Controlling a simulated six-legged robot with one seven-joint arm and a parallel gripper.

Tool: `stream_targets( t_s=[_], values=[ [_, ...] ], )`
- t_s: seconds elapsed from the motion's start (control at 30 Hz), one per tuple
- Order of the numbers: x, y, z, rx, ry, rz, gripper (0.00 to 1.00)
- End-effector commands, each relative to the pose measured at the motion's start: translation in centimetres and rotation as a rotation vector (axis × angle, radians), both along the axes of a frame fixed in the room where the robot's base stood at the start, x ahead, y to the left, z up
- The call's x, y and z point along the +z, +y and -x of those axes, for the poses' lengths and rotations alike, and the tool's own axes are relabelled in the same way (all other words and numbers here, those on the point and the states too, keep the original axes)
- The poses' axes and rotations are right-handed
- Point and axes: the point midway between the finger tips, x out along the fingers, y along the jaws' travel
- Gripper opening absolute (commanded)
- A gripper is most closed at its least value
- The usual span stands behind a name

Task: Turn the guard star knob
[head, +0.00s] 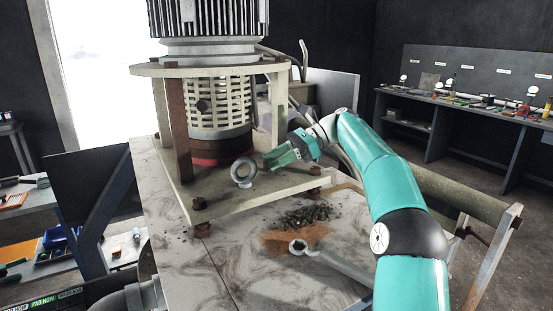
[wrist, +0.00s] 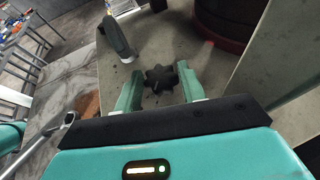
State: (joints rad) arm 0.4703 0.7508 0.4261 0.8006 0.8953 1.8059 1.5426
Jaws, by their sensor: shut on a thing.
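In the wrist view, a black star knob (wrist: 160,77) with rounded lobes lies between the two green fingers of my gripper (wrist: 160,80). The fingers are shut on its opposite sides. In the head view, my gripper (head: 279,157) is low beside the front right post of the machine, just right of a grey ring-shaped eye. The held knob cannot be made out there.
The grey ring (head: 243,171) stands on the pale base plate (head: 226,200), which has rusty bolts at its corners. Dark debris (head: 305,215) and a wrench (head: 330,259) lie on the marbled deck in front. A tool bench (head: 470,105) is at the back right.

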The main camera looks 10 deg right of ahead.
Motion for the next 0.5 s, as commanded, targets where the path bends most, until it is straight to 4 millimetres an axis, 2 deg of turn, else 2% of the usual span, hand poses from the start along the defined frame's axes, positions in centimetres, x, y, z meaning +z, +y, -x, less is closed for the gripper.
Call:
stream_targets(
  t_s=[0.27,0.3,0.4,0.5],
  values=[
    [0.05,-0.03,0.0,-0.001,0.0,0.0,0.17],
    [0.06,-0.03,0.0,-0.001,0.0,0.0,0.44],
    [0.06,-0.03,0.0,-0.002,-0.001,0.0,0.61],
    [0.05,-0.01,0.0,-0.001,0.0,0.0,0.61]
  ],
)
